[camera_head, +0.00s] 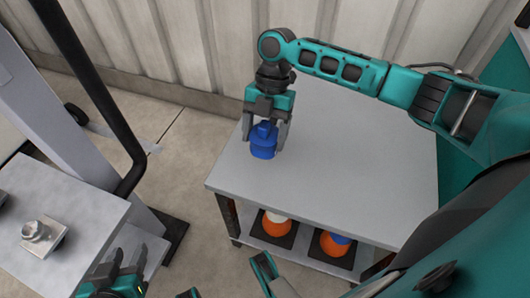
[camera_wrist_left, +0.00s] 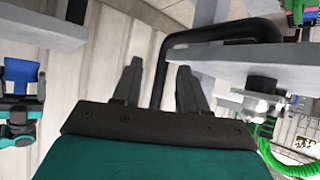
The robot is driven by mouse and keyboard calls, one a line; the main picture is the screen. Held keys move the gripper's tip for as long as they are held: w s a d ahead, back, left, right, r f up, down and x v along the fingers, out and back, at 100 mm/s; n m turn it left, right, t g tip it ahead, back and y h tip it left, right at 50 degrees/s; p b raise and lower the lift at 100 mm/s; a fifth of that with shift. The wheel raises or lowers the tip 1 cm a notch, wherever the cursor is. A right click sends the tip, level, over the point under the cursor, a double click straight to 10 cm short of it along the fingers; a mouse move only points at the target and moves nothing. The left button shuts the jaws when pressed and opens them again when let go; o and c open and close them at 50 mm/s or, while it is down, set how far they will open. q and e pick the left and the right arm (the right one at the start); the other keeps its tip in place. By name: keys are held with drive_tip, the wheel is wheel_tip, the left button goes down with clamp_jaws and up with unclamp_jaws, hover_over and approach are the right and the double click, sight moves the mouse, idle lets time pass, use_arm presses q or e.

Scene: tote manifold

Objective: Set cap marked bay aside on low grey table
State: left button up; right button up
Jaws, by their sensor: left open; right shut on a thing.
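A blue cap (camera_head: 263,150) is between the fingers of my right gripper (camera_head: 265,133), which is shut on it and points down. It is upright at the left part of the low grey table (camera_head: 350,170); I cannot tell if its base touches the top. No marking on it is legible. The blue cap (camera_wrist_left: 20,72) also shows at the left edge of the left wrist view, which appears upside down. My left gripper (camera_head: 127,262) is at the bottom left of the head view. In the left wrist view its fingers (camera_wrist_left: 160,72) are apart with nothing between them.
Below the tabletop, a shelf holds orange round things (camera_head: 275,224) on dark squares, one with a white top, one with blue. A grey stand (camera_head: 75,195) at left carries a metal fitting (camera_head: 38,235). A black post (camera_head: 95,90) rises beside it. The tabletop's right part is clear.

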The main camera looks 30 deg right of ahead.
drive_tip(key=shift+f, duration=0.3)
wheel_tip(320, 180, down, 6)
drive_tip(key=shift+r+b, duration=0.15)
drive_tip(key=shift+b, duration=0.9)
use_arm(q)
drive_tip(key=shift+w+d+f, duration=0.2)
drive_tip(key=shift+d+f, duration=0.1)
drive_tip(key=shift+d, duration=0.25)
use_arm(e)
drive_tip(key=o, duration=1.2)
drive_tip(key=shift+c, duration=0.2)
use_arm(q)
drive_tip(key=shift+a, duration=0.15)
